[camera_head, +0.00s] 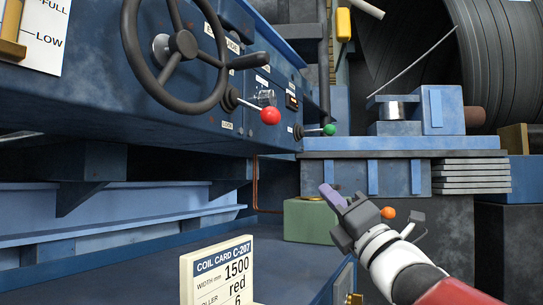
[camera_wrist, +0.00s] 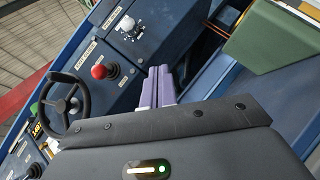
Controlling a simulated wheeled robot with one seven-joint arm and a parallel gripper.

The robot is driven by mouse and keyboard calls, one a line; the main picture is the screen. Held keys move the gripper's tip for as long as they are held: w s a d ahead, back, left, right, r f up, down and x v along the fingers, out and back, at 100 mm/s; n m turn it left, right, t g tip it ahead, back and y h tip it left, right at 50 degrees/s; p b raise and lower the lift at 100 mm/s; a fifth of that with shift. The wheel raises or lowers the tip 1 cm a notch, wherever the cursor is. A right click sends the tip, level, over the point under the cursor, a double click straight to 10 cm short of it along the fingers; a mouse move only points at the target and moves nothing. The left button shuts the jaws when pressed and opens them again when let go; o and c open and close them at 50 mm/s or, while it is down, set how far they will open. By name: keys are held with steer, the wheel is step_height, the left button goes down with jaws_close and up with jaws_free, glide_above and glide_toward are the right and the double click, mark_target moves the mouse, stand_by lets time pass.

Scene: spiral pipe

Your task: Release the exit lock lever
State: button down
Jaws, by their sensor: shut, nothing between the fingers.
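A lever with a red ball knob (camera_head: 270,116) sticks out of the blue panel, right of the black handwheel. A lever with a green knob (camera_head: 329,129) stands further right on the panel. I cannot read from the small labels which one is the exit lock lever. In the wrist view a red knob (camera_wrist: 99,72) is left of my fingers, apart from them, and a white knob (camera_wrist: 127,25) is higher up. My gripper (camera_head: 331,194), with purple fingers, is shut and empty, below the green knob. The fingers also show in the wrist view (camera_wrist: 158,87).
The black handwheel (camera_head: 175,45) juts out from the panel. A coil card (camera_head: 222,268) stands in front, and a green block (camera_head: 309,221) is behind my gripper. Stacked grey plates (camera_head: 470,177) and a large dark coil (camera_head: 505,60) are at the right.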

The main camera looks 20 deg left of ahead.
mark_target(258, 110)
steer(key=s+a+r+n+g+y, duration=0.1)
steer(key=s+a+n+g+y, duration=0.2)
steer(key=n+g, duration=0.4)
steer(key=s+a+r+n+g+y, duration=0.1)
steer(key=s+a+n+g+y, duration=0.2)
steer(key=n+g, duration=0.5)
steer(key=shift+a+n+y+b, duration=0.3)
steer(key=shift+n+y, duration=0.1)
steer(key=shift+n, duration=0.4)
steer(key=a+r+p, duration=0.3)
steer(key=r+p, duration=0.2)
steer(key=r, duration=0.3)
steer(key=shift+w+a+r, duration=0.25)
steer(key=shift+a+r, duration=0.1)
steer(key=shift+r, duration=0.05)
